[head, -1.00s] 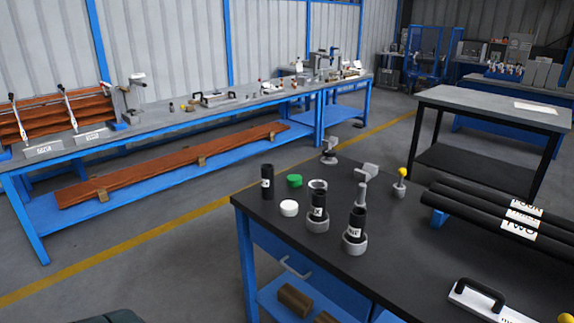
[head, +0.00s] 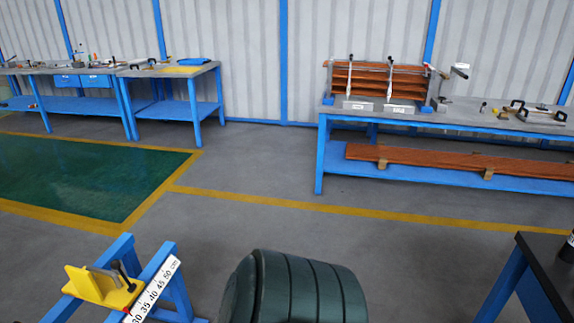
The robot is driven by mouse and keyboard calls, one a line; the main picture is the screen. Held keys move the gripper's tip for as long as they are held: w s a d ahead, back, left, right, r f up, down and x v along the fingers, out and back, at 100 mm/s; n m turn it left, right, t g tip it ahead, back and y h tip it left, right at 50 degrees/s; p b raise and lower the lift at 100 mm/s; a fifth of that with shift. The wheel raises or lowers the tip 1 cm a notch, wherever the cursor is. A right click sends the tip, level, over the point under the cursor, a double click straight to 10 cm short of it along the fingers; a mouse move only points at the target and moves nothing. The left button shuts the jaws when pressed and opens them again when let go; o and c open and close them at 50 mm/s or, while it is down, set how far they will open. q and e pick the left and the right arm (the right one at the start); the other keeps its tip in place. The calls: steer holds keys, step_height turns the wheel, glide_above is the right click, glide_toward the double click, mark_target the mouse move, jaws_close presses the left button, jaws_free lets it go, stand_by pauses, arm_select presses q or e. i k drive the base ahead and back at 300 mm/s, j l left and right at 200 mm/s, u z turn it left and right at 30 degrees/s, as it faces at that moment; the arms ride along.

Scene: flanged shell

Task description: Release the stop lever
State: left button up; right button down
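A yellow stop block (head: 103,285) sits on a blue stand at the bottom left of the head view, beside a white ruler. A small dark lever (head: 124,276) with a grey clamp part stands on this block. The lever looks tilted, but I cannot tell whether it is locked or free. Two levers with pale handles (head: 350,75) (head: 390,78) rise from labelled grey blocks on the far blue bench. Neither of my grippers is in view.
A blue stand (head: 122,250) carries the white ruler (head: 155,290). A dark green ribbed drum-like thing (head: 300,290) stands at bottom centre. A black-topped table (head: 550,262) is at the right edge. Floor between the stand and the far benches is clear.

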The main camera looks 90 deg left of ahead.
mark_target(116, 264)
steer(key=u, duration=4.05)
